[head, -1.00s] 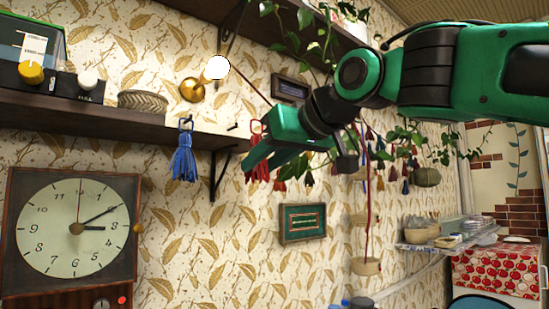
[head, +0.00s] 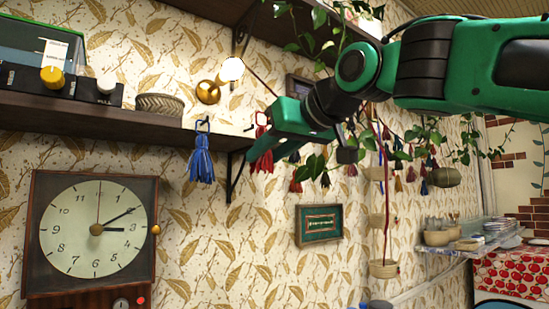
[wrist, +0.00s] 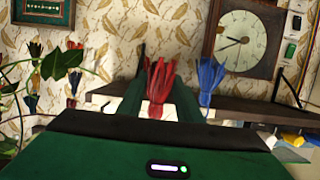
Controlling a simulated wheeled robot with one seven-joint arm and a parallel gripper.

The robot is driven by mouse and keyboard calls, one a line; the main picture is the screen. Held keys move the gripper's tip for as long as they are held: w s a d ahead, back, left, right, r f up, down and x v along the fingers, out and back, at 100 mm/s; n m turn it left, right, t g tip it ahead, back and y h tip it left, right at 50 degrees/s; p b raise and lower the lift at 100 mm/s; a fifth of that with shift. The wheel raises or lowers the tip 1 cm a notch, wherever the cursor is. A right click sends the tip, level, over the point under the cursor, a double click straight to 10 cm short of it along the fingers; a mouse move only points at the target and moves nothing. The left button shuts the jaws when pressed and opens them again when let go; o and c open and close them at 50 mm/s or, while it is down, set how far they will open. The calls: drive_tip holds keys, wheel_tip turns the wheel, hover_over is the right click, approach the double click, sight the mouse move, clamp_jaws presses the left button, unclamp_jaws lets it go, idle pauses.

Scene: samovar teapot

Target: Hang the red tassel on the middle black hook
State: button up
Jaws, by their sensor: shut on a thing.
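My gripper (head: 264,138) is shut on the red tassel (head: 262,157), which hangs upright just right of the shelf's end in the head view. In the wrist view, which is upside down, the red tassel (wrist: 158,84) shows between the fingers. A small black hook (head: 248,128) shows just left of the red tassel in the head view; I cannot tell its depth gap from the tassel. The blue tassel (head: 201,163) hangs from another black hook (head: 202,124) on the shelf edge, left of my gripper. It also shows beside the red tassel in the wrist view (wrist: 209,82).
The dark wooden shelf (head: 100,121) has a black bracket (head: 233,175) under its right end, close to my gripper. A wall clock (head: 95,230) is below left. Leafy hanging plants (head: 315,165) and other tassels are right of my gripper. A lit lamp (head: 232,69) is above.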

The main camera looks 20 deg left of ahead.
drive_tip(key=x, duration=0.6)
drive_tip(key=shift+a+r, duration=0.25)
idle(0.6)
drive_tip(key=shift+w, duration=0.15)
idle(0.4)
drive_tip(key=o, duration=1.1)
drive_tip(key=v, duration=1)
drive_tip(key=shift+d, duration=0.3)
